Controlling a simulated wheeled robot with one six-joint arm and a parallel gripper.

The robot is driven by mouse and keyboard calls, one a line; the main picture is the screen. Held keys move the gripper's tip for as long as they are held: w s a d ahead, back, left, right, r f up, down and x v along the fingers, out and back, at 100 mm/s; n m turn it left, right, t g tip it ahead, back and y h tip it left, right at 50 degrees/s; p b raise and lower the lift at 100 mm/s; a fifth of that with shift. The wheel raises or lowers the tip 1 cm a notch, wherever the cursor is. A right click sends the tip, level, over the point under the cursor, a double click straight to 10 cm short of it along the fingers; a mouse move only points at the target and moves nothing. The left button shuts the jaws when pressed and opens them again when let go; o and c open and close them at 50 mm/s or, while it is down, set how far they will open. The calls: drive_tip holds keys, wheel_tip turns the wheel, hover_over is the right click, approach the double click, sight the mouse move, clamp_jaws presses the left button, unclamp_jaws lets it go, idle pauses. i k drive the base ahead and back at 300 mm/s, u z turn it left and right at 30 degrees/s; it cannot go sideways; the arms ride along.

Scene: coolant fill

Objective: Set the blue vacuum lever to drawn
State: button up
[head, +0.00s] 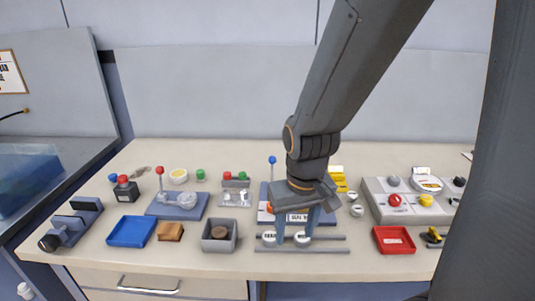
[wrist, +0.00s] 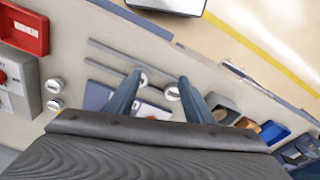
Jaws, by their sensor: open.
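The blue vacuum lever (head: 272,160) has a blue ball on a thin shaft and stands about upright at the back left of a blue-grey base plate (head: 264,194). My gripper (head: 290,238) points down over the front of that plate, its fingers apart with nothing held. The lever is behind and slightly left of it, not touching. In the wrist view my gripper (wrist: 160,78) shows two spread fingers near white round caps (wrist: 172,94); the lever does not show there. My wrist hides part of the plate and an orange part on it.
Two grey rails (head: 325,250) lie at the front. A red-ball lever (head: 160,170) stands on another plate to the left. A grey box (head: 220,245) is left of my gripper. A grey control block (head: 408,212) and red tray (head: 393,249) are right.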

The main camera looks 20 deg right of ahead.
sight(272, 159)
drive_tip(key=k, duration=1.35)
drive_tip(key=u, duration=0.7)
drive_tip(key=i, duration=1.45)
drive_tip(key=z, duration=0.95)
drive_tip(key=i, duration=0.4)
drive_tip(key=z, duration=0.35)
